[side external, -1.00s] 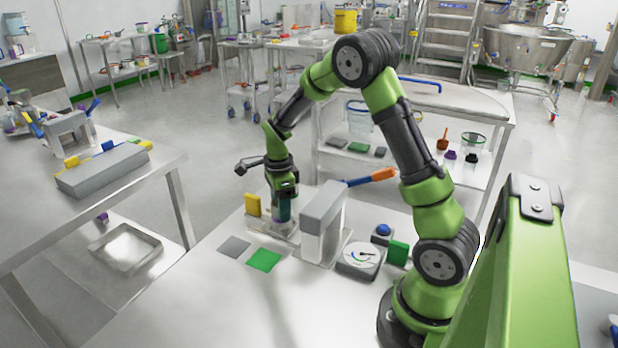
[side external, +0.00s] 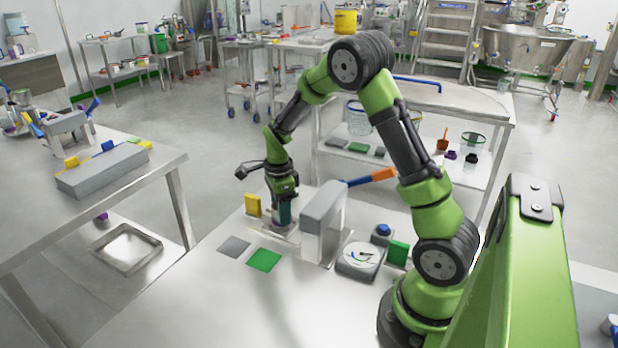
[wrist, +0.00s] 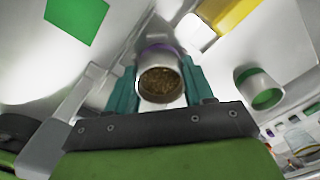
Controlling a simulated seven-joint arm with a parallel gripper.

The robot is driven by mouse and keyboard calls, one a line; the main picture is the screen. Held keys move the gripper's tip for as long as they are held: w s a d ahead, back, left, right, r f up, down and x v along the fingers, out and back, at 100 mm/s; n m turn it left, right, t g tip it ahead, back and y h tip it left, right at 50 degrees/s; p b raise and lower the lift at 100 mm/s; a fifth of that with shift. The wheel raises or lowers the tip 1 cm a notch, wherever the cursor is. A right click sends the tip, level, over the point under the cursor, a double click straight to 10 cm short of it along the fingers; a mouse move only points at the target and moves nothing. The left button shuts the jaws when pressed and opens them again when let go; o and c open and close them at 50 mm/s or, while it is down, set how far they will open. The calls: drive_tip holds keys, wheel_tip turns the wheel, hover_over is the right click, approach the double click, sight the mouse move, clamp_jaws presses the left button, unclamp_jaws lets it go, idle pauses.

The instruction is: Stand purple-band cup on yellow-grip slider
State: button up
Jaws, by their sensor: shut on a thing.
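My gripper (side external: 284,214) points down just left of the grey lever stand. In the wrist view its two teal fingers (wrist: 168,88) are shut on the purple-band cup (wrist: 158,101), one on each side. The cup is pale, holds brown granules and shows a purple band at its far rim. In the side view the fingers mostly hide the cup, low over the metal plate beside the stand. I cannot tell whether its bottom touches. The slider's yellow grip (side external: 252,204) stands behind and left of the gripper; it also shows at the wrist view's top (wrist: 232,14).
The grey lever stand (side external: 322,218) with its orange-ended handle is close on the right. A round dial device (side external: 360,259), blue button (side external: 382,231) and green block (side external: 397,252) lie beyond. A green-band cup (wrist: 259,90) shows at right in the wrist view.

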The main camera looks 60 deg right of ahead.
drive_tip(key=shift+f, duration=0.4)
idle(0.8)
drive_tip(key=o, duration=0.9)
drive_tip(key=shift+o, duration=0.4)
drive_tip(key=shift+r, duration=0.15)
wheel_tip(320, 180, up, 8)
idle(0.4)
